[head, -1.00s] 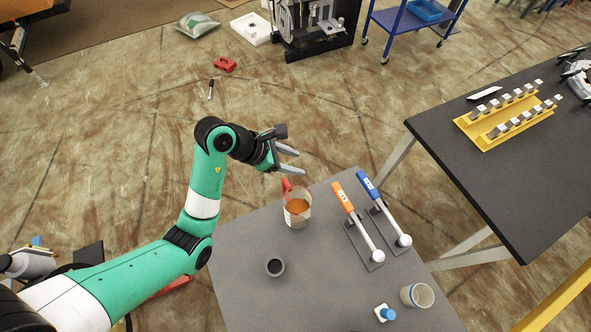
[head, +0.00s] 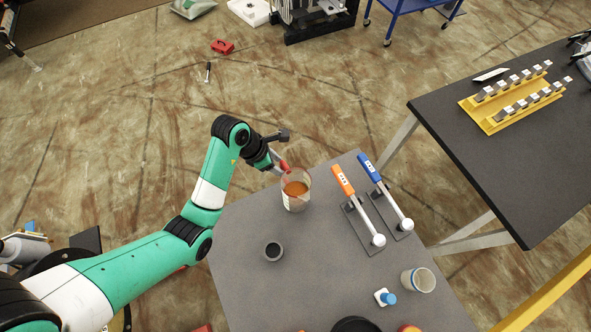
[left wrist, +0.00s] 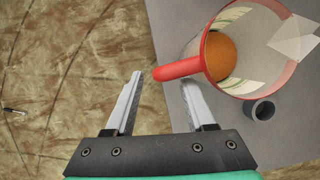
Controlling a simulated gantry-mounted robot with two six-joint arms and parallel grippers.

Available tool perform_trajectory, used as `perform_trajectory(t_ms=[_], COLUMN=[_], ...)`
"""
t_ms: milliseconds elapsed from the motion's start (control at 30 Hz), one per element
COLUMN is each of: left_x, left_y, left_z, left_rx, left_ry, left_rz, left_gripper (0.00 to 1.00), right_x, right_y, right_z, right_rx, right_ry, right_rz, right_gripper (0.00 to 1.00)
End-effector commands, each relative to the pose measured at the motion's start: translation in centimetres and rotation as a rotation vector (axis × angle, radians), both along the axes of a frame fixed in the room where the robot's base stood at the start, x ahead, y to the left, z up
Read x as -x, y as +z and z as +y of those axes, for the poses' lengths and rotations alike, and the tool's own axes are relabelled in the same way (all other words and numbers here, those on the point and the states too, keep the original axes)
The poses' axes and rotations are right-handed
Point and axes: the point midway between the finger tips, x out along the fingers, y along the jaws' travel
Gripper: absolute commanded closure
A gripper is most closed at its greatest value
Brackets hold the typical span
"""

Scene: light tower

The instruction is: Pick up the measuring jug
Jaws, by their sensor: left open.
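The measuring jug (head: 296,193) is clear with a red rim and red handle and holds something orange. It stands upright at the far edge of the grey table (head: 240,285). In the left wrist view the jug (left wrist: 262,45) is at the upper right, with its red handle (left wrist: 178,69) pointing left. My left gripper (left wrist: 165,90) is open, and the handle's end lies just beyond and between its fingertips in that view. In the head view the left gripper (head: 279,164) is beside the handle, its fingers partly hidden. I cannot tell whether it touches. My right gripper is not in view.
A small dark cup (head: 273,252) stands nearer on the table. Orange-handled (head: 342,180) and blue-handled (head: 370,170) levers are right of the jug. A white cup (head: 418,281) and a blue-capped bottle (head: 385,297) stand at the near right.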

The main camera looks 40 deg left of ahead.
Motion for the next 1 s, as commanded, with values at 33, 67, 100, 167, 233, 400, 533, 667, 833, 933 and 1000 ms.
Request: perform_trajectory(t_ms=[33, 67, 100, 167, 233, 400, 533, 667, 833, 933, 1000], left_x=[-0.3, -0.5, -0.7, -1.0, -1.1, -1.2, -1.2, -1.1, -1.1, -1.1, -1.1], left_y=[-1.5, -2.0, -2.5, -3.1, -3.3, -3.2, -3.2, -3.2, -3.2, -3.2, -3.2], left_z=[-0.2, -0.3, -0.4, -0.5, -0.6, -0.6, -0.6, -0.6, -0.6, -0.6, -0.6], left_rx=[0.0, 0.001, 0.001, 0.0, 0.0, 0.0, 0.0, 0.0, 0.0, 0.0, 0.0], left_ry=[-0.002, -0.002, -0.001, 0.0, -0.001, 0.0, 0.0, 0.0, 0.0, 0.0, 0.0], left_rz=[0.003, 0.004, 0.003, 0.002, 0.0, 0.0, 0.0, 0.0, 0.0, 0.0, 0.0], left_gripper=[0.45, 0.45, 0.45, 0.45, 0.45, 0.45, 0.63, 0.87, 1.0, 1.0, 1.0], right_x=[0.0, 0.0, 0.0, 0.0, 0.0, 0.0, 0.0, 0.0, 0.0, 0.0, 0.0], right_y=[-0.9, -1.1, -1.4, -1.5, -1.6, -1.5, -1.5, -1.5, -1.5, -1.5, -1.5], right_z=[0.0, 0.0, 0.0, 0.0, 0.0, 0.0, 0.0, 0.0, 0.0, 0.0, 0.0], right_rx=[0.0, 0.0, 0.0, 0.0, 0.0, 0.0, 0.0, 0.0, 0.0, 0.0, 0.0], right_ry=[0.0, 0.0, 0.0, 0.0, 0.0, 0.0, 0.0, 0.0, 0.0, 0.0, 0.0], right_rz=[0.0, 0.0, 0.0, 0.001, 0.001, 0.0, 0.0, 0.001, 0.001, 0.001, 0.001], right_gripper=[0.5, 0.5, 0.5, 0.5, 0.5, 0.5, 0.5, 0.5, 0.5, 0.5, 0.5])
